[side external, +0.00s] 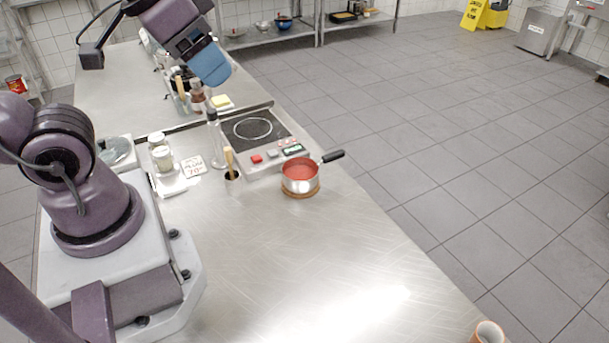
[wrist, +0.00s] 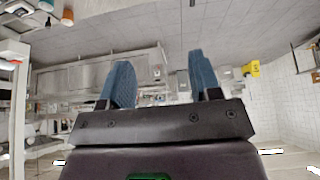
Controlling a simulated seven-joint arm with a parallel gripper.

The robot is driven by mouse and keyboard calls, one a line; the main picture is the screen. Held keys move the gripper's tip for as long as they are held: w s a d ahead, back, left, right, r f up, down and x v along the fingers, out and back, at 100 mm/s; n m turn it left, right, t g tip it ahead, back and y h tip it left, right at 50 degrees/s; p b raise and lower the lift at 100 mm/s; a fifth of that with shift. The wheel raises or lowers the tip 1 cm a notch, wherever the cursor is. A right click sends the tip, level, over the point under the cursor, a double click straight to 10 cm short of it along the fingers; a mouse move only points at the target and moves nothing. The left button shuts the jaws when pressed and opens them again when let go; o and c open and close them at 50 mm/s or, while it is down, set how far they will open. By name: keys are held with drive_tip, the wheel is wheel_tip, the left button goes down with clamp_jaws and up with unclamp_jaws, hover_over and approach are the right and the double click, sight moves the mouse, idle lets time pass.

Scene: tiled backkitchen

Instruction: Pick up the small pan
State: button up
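The small pan (side external: 300,181) is a steel saucepan with red contents and a black handle pointing right and slightly back. It stands upright on a round brown trivet (side external: 301,193) on the steel counter, just in front of the hot plate. My gripper (side external: 213,70) is raised high above the far part of the counter, left of and behind the pan, well apart from it. In the wrist view its two blue fingers (wrist: 160,82) stand wide apart with nothing between them. The pan is not recognisable in the wrist view.
A hot plate (side external: 253,133) with buttons lies behind the pan. A tall bottle (side external: 216,140), a wooden-handled tool (side external: 230,163), jars (side external: 161,157) and a small sign (side external: 193,168) stand left of it. A copper-coloured cup (side external: 487,333) is at the near right. The counter's front is mostly clear.

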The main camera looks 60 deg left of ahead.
drive_tip(key=o, duration=0.7)
